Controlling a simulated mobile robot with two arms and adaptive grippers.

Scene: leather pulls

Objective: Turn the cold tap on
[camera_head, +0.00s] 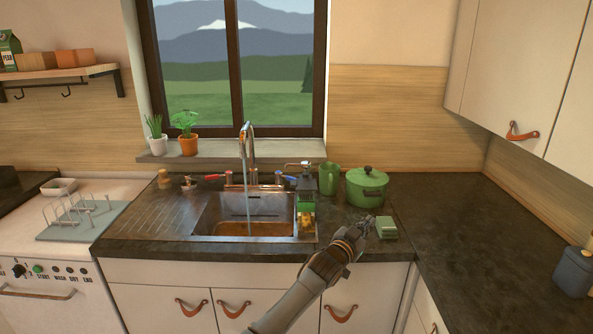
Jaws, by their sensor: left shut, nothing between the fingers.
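The tap (250,140) stands behind the sink (206,222), with its tall spout over the basin. A thin pale stream, which looks like water, falls from the spout into the basin. The blue-marked cold handle (290,177) is on the right side of the tap, partly behind the dark bottle. The red-marked hot handle (213,177) is on the left side. My left gripper (367,226) is shut and empty over the front of the counter, right of the sink and well apart from the cold handle. It is close beside a green block. My right gripper is not in view.
A dark soap bottle (307,186) and a caddy with a green and yellow item (306,217) stand at the sink's right edge. A green mug (329,179), green pot (366,187) and green block (386,229) are on the counter. The right counter (460,220) is mostly clear.

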